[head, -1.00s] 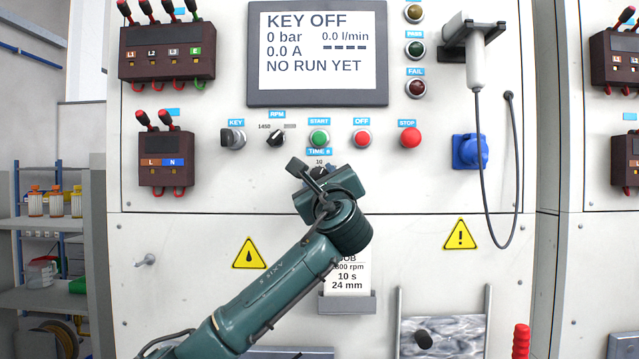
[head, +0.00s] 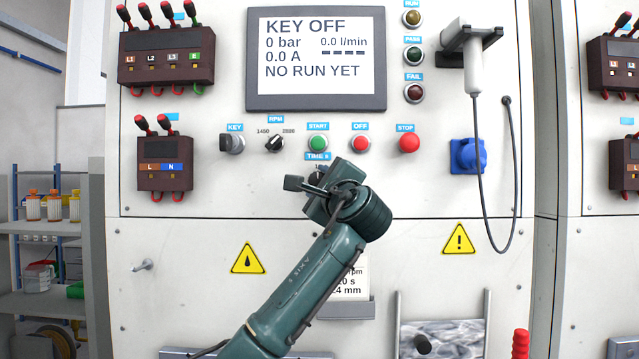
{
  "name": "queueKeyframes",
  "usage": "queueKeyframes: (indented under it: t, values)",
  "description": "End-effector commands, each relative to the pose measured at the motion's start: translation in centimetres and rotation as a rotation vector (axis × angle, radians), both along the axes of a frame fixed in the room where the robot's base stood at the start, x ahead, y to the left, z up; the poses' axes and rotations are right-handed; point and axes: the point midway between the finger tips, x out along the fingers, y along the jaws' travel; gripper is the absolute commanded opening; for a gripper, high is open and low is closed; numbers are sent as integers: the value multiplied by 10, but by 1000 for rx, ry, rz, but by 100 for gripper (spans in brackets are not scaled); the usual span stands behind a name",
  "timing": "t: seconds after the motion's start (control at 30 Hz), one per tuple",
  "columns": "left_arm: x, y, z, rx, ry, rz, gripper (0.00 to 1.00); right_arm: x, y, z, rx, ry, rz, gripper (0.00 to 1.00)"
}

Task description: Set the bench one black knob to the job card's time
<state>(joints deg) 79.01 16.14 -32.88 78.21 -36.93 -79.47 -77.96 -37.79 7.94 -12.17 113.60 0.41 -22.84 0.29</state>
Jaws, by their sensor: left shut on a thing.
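The black time knob (head: 315,176) sits under the blue "TIME s" label on the bench panel, mostly hidden behind my left gripper. My left gripper (head: 314,186) is at this knob and shut on it, its body tilted and covering most of the dial marks. The knob's pointer cannot be read. The job card (head: 352,281) stands in a grey holder below, partly covered by my left arm. Only line ends such as "rpm", "0 s" and "4 mm" show. My right gripper is not in view.
Above the knob are the key switch (head: 232,141), black RPM knob (head: 275,143), green start button (head: 318,143), red off button (head: 361,143) and stop button (head: 409,142). The screen (head: 317,58) reads "KEY OFF" and "NO RUN YET". A cable (head: 515,180) hangs at right.

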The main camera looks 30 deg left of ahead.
Motion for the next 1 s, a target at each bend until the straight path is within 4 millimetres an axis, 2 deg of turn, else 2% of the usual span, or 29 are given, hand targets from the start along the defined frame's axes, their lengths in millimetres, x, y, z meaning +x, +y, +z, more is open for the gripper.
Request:
queueKeyframes:
  t: [0.27, 0.3, 0.53, 0.83, 1.0]
  values:
    - [0, 0, 0, -4, -2, 0, 13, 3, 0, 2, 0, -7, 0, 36]
    - [0, 0, 0, -4, -2, 0, 37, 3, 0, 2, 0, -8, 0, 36]
    - [0, 0, 0, -2, -1, 0, 56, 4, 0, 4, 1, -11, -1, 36]
    - [-2, -2, -1, -1, -2, -1, 57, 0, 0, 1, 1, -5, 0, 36]
    - [-15, -17, -8, 0, -3, -4, 57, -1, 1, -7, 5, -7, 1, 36]
